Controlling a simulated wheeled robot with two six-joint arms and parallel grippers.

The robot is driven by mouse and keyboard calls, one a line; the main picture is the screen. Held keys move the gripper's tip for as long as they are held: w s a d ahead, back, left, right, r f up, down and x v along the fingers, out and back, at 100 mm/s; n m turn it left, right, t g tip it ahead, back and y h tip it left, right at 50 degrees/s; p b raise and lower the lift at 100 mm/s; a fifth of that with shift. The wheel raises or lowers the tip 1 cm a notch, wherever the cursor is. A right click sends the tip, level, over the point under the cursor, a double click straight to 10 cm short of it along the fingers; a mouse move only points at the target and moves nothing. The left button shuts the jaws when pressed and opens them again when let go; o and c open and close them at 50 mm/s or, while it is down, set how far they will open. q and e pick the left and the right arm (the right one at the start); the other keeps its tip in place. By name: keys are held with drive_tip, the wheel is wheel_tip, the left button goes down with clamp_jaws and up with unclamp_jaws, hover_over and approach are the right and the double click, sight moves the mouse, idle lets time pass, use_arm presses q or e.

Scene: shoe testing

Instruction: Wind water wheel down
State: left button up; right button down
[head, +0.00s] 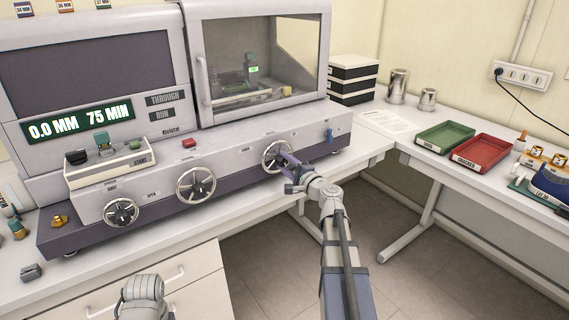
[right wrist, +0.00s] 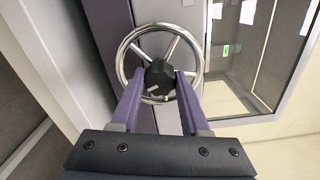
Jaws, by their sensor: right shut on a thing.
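Three spoked hand wheels sit along the front of the grey testing machine (head: 235,158): a left wheel (head: 121,212), a middle wheel (head: 196,184) and a right wheel (head: 270,150). Their small labels are too blurred to read surely, so I cannot tell which is the water wheel. My right gripper (head: 288,164) is at the right wheel and shut on it. In the right wrist view the fingers of the gripper (right wrist: 160,80) lie either side of the dark hub, over the chrome right wheel (right wrist: 125,45). Only a piece of my left arm shows, at the bottom; its gripper is out of view.
The display (head: 82,120) reads 0.0 MM 75 MIN. A windowed chamber (head: 225,60) stands above the right wheel. Green (head: 444,138) and red (head: 482,152) trays stand on the right bench.

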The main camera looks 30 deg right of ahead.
drive_tip(key=shift+n, duration=1.1)
drive_tip(key=shift+c, duration=1.9)
unclamp_jaws()
drive_tip(key=shift+s, duration=0.1)
drive_tip(key=s, duration=0.7)
drive_tip(key=shift+s+d, duration=0.25)
drive_tip(key=shift+s, duration=0.05)
